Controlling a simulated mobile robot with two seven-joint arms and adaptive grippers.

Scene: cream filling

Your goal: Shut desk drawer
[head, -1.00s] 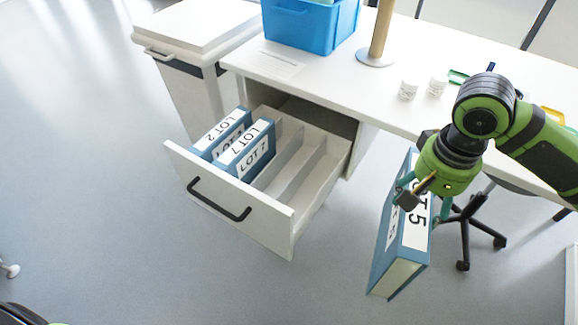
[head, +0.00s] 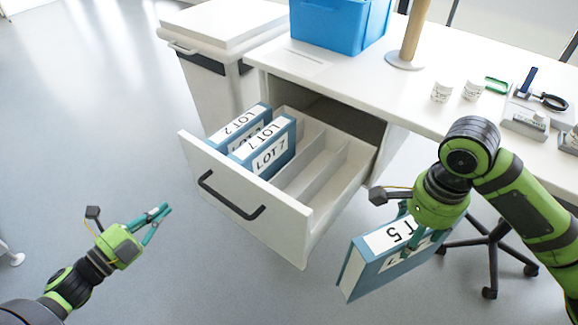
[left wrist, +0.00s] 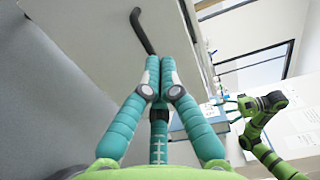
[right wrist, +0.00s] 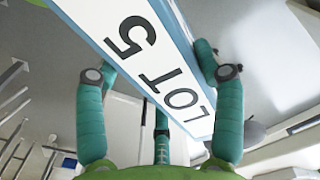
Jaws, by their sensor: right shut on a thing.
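The desk drawer (head: 285,232) is pulled out, with a black bar handle (head: 228,200) on its white front. Blue binders (head: 262,148) labelled LOT stand in its left part; the slots on the right are empty. My left gripper (head: 166,210) is to the left of the drawer front, apart from it, fingertips together and empty. In the left wrist view the handle (left wrist: 142,32) lies beyond the fingertips. My right gripper (head: 408,240) is shut on a blue LOT 5 binder (head: 372,268), held tilted to the right of the drawer; its label fills the right wrist view.
The white desk top (head: 400,95) carries a blue bin (head: 338,25), a wooden post (head: 415,35), small white jars (head: 442,91) and tools. A white cabinet (head: 215,95) stands left of the desk. A black chair base (head: 490,250) is behind the right arm. Floor before the drawer is clear.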

